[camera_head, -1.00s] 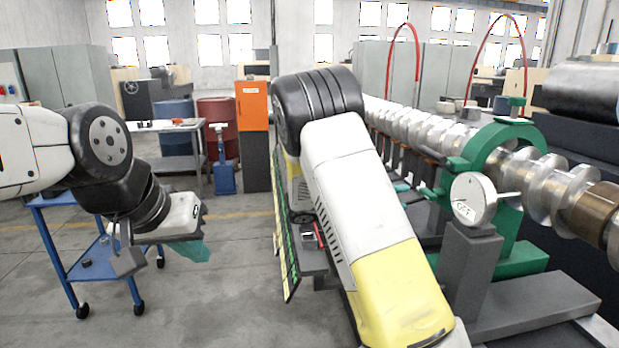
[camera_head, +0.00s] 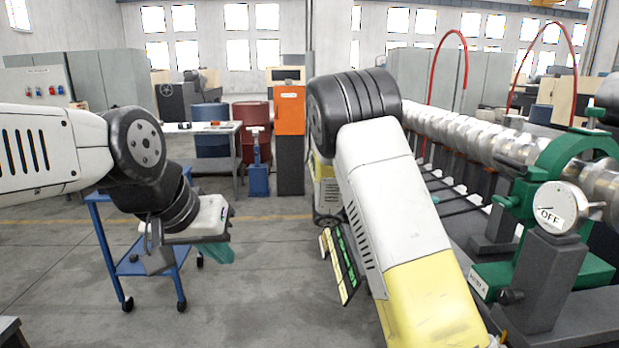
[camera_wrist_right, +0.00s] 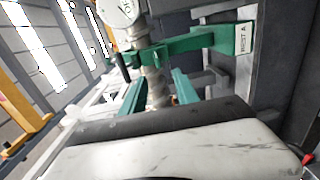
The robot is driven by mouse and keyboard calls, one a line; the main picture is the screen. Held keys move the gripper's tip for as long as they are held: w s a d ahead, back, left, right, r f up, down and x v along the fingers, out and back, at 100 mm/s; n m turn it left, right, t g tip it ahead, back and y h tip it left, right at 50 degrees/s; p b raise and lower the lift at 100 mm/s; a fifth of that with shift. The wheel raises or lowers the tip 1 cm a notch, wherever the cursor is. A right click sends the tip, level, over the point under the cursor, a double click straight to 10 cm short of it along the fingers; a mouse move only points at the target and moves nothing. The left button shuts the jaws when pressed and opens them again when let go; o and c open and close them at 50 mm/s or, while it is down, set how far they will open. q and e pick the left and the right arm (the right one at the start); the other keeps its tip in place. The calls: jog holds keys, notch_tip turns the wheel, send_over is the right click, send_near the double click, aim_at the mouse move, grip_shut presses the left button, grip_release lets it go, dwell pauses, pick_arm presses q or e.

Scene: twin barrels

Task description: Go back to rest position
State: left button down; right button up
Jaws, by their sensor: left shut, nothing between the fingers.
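My left gripper (camera_head: 220,254) has teal fingers and hangs at the end of my left arm, left of centre in the head view. It is shut and empty, in front of the blue cart (camera_head: 135,262) in the picture. In the right wrist view the teal fingers of my right gripper (camera_wrist_right: 158,88) stand apart. A metal shaft shows in the gap beyond them, and I see nothing held.
At right stand a long screw-like metal shaft (camera_head: 465,132), a green support (camera_head: 535,185) and a round "OFF" sign (camera_head: 560,207). An orange-topped cabinet (camera_head: 290,112), blue barrel (camera_head: 211,146) and red barrel (camera_head: 250,125) stand behind. The grey floor at centre is open.

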jog(key=s+f+g+y, duration=0.2)
jog(key=s+f+y, duration=0.1)
jog(key=s+y, duration=0.95)
jog(key=s+a+r+t+y, duration=0.3)
jog(key=s+a+r, duration=0.1)
jog(key=s+a, duration=0.2)
jog(key=s+a+r+t+y, duration=0.3)
jog(key=s+a+t+y, duration=0.1)
jog(key=a, duration=0.4)
jog(key=shift+s+r, duration=0.4)
jog(key=shift+s, duration=0.45)
jog(key=shift+d, duration=0.1)
